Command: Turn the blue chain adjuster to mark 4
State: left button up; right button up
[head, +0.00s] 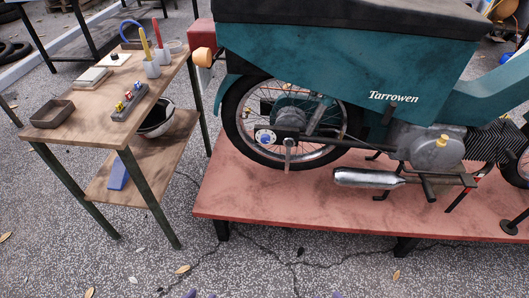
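The blue chain adjuster (265,137) is a small blue and pale disc at the hub of the motorcycle's rear wheel (232,112). It is too small to read its marks or setting. The teal motorcycle (350,62) stands on a low red platform (290,205). No gripper is clearly in view, and nothing touches the adjuster. Small dark purplish shapes at the bottom edge are too cut off to identify.
A wooden cart (90,120) stands left of the platform, with a dark tray (52,114), a grey block with coloured knobs (130,102) and cups holding tools (151,66). A silver exhaust (368,178) sticks out low. The front floor is mostly clear.

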aim_at(266, 138)
jog(key=z, duration=0.05)
jog(key=k, duration=0.35)
jog(key=u, duration=0.9)
jog(key=i, duration=0.65)
